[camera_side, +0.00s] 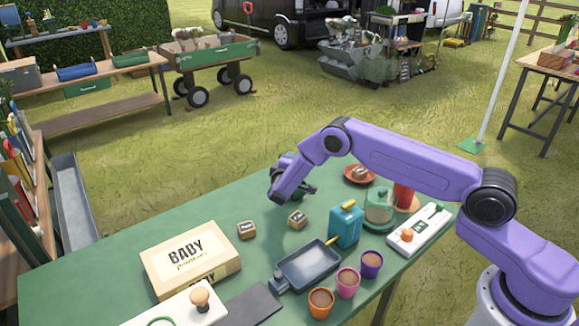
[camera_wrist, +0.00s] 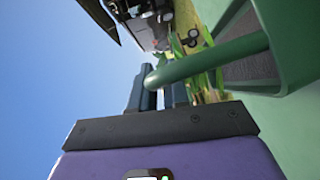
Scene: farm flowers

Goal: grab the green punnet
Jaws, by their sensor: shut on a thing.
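The green punnet (camera_wrist: 290,45) fills the right side of the wrist view, with its rounded green handle reaching across to the fingers. My gripper (camera_wrist: 160,97) is shut on this handle. In the side view my gripper (camera_side: 275,188) is over the far part of the green table. A small dark green part of the punnet (camera_side: 309,190) shows beside it there; the rest is hidden behind my wrist. I cannot tell whether the punnet touches the table.
On the table (camera_side: 120,245) are a cardboard box (camera_side: 190,258), small wooden blocks (camera_side: 297,219), a grey tray (camera_side: 308,264), a blue can (camera_side: 346,224), several small pots (camera_side: 347,283), a glass cloche (camera_side: 379,205) and a red-brown saucer (camera_side: 359,174). The table's far left is clear.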

